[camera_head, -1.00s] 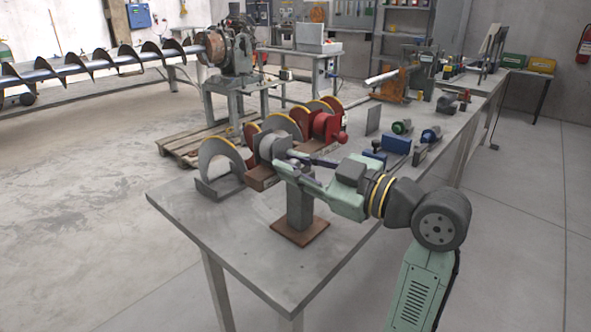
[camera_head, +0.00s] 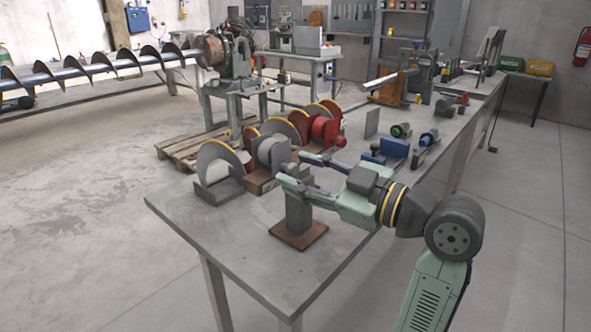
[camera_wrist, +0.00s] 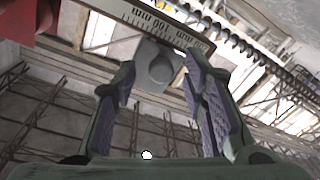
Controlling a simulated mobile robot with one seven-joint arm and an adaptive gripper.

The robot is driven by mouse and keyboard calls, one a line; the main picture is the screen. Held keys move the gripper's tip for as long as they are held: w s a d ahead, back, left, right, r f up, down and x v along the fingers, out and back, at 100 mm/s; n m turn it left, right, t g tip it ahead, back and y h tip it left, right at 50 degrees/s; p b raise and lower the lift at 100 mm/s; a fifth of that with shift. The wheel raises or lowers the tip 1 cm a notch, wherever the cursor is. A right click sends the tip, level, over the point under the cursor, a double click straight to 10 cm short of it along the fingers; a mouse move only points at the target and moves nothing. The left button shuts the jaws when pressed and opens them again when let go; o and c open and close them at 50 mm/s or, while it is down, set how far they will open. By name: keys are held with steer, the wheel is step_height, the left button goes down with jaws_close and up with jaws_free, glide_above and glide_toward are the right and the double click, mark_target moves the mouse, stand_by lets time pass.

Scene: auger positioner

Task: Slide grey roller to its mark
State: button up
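The grey roller (camera_head: 272,152) sits on the brown-based stand (camera_head: 260,185) near the table's left end, between upright discs. My gripper (camera_head: 294,170) is just right of it in the head view, its two fingers spread and empty. In the wrist view the roller's rounded grey end (camera_wrist: 155,66) shows beyond and between the open fingertips (camera_wrist: 158,75), apart from them. A pale scale (camera_wrist: 150,25) with millimetre markings runs above the roller there. I cannot make out the target mark.
A grey post (camera_head: 297,212) on a brown plate stands below my gripper. A red roller (camera_head: 324,130) sits behind on a similar stand. Blue and green parts (camera_head: 400,130) lie farther along the table. The table's front left surface (camera_head: 225,225) is clear.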

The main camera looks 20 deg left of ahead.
steer(key=v, duration=1)
